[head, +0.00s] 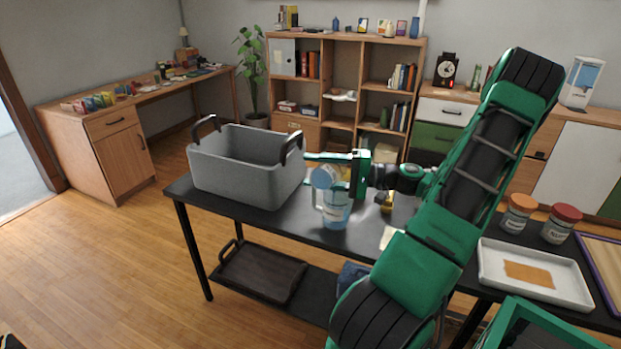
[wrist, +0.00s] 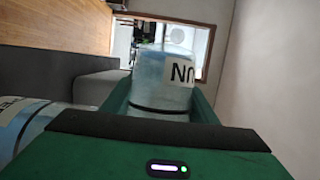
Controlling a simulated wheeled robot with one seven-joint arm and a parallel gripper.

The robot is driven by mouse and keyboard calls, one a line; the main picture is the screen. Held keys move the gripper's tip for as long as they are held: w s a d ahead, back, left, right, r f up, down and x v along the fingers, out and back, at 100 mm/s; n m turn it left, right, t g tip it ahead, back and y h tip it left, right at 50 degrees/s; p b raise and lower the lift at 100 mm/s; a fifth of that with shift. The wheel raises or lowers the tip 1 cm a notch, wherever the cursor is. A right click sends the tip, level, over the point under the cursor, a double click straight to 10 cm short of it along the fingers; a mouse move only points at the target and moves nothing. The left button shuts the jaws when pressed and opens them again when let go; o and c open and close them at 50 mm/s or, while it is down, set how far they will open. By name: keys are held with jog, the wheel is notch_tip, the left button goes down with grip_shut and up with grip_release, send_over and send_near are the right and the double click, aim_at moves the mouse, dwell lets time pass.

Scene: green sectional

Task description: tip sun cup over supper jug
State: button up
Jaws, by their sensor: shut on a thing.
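The sun cup (head: 322,177) is pale blue, and my gripper (head: 328,172) is shut on it above the black table. The cup looks tilted, directly over the supper jug (head: 335,211). The jug is clear, with a handle on its left and pale blue in its lower part, and stands upright on the table. In the wrist view the cup (wrist: 165,75) sits between the green fingers, with part of its label readable. The labelled jug (wrist: 32,125) shows at the lower left there. Whether anything is pouring cannot be seen.
A grey bin (head: 245,170) with dark handles stands on the table just left of the jug. A small yellow-and-dark object (head: 384,203) lies to the jug's right. A white tray (head: 533,273) and two lidded jars (head: 517,213) are farther right.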

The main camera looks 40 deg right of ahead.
jog(key=shift+w+d+r+m+t+y, duration=0.15)
jog(key=shift+d+r+m+t, duration=0.2)
jog(key=shift+m, duration=0.6)
jog(key=shift+w+d+r+m+t+y, duration=0.1)
jog(key=shift+d+r+m+t, duration=0.3)
jog(key=shift+m, duration=0.6)
jog(key=shift+w+d+r+m+t+y, duration=0.15)
jog(key=shift+d+r+m+t, duration=0.2)
jog(key=shift+m, duration=0.6)
jog(key=shift+s, duration=0.1)
jog(key=shift+d+r+m, duration=0.1)
jog(key=shift+d+m, duration=0.1)
jog(key=shift+m, duration=0.4)
jog(key=n, duration=0.1)
jog(key=a+n+g, duration=0.1)
jog(key=n, duration=0.1)
jog(key=shift+s+a+n, duration=0.2)
jog(key=shift+n, duration=0.1)
